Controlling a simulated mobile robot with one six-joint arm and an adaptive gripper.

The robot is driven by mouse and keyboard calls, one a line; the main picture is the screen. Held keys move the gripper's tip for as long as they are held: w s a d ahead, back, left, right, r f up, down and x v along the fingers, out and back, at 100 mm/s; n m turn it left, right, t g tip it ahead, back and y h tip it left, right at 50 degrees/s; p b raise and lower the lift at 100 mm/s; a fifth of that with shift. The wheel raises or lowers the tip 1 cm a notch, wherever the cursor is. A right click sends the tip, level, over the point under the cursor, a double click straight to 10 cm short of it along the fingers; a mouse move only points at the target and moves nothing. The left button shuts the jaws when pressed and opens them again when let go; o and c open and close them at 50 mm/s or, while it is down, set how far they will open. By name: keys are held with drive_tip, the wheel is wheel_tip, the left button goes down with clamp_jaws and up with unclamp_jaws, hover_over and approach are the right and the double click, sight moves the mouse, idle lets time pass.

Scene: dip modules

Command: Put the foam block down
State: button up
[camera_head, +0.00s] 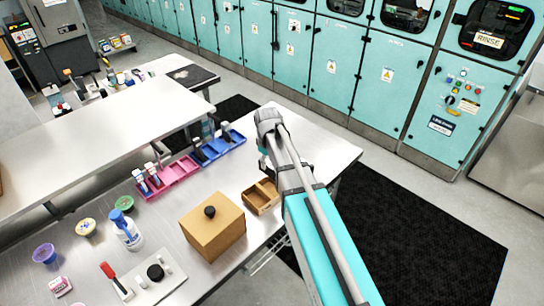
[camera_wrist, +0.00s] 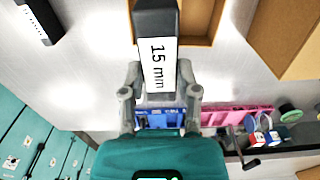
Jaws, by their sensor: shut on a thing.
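My gripper (camera_wrist: 160,92) is shut on a dark grey block with a white "15 mm" label, which I take as the foam block (camera_wrist: 172,18). The block sticks out beyond the fingers in the wrist view, over the steel bench (camera_wrist: 85,75). Its far end overlaps the open brown box (camera_wrist: 216,25) in the picture; I cannot tell its height. In the head view my gripper (camera_head: 266,165) is mostly hidden by my arm at the back of the bench, and the block cannot be made out.
A similar dark labelled block (camera_wrist: 36,20) lies at upper left in the wrist view. The open brown box (camera_head: 252,199) stands beside a closed cardboard box (camera_head: 215,232) with a black knob. Blue (camera_head: 228,147) and pink (camera_head: 175,178) trays stand left of my gripper. Bare bench lies right of it.

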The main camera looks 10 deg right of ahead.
sight(273, 179)
drive_tip(key=shift+s, duration=0.1)
idle(0.7)
wheel_tip(273, 179, down, 6)
drive_tip(key=b, duration=0.6)
drive_tip(key=shift+s, duration=0.1)
idle(0.3)
drive_tip(key=s+d+r+p, duration=0.2)
drive_tip(key=s+r+p, duration=0.4)
drive_tip(key=s, duration=0.6)
drive_tip(key=shift+s+r+m+p, duration=0.2)
drive_tip(key=shift+r+m+p, duration=0.2)
drive_tip(key=w+f+b, duration=0.1)
drive_tip(key=w, duration=0.2)
drive_tip(key=w+f+b, duration=0.2)
drive_tip(key=w, duration=0.1)
drive_tip(key=w+f+b, duration=0.1)
drive_tip(key=w, duration=0.2)
drive_tip(key=shift+w+a+f, duration=0.15)
drive_tip(key=shift+a+f, duration=0.05)
drive_tip(key=shift+a, duration=0.1)
drive_tip(key=w+f+b, duration=0.1)
drive_tip(key=f+b, duration=0.1)
drive_tip(key=w+f+b, duration=0.2)
drive_tip(key=shift+a, duration=0.1)
drive_tip(key=shift+w+f+b, duration=0.35)
drive_tip(key=shift+w+b, duration=0.1)
drive_tip(key=shift+b, duration=0.1)
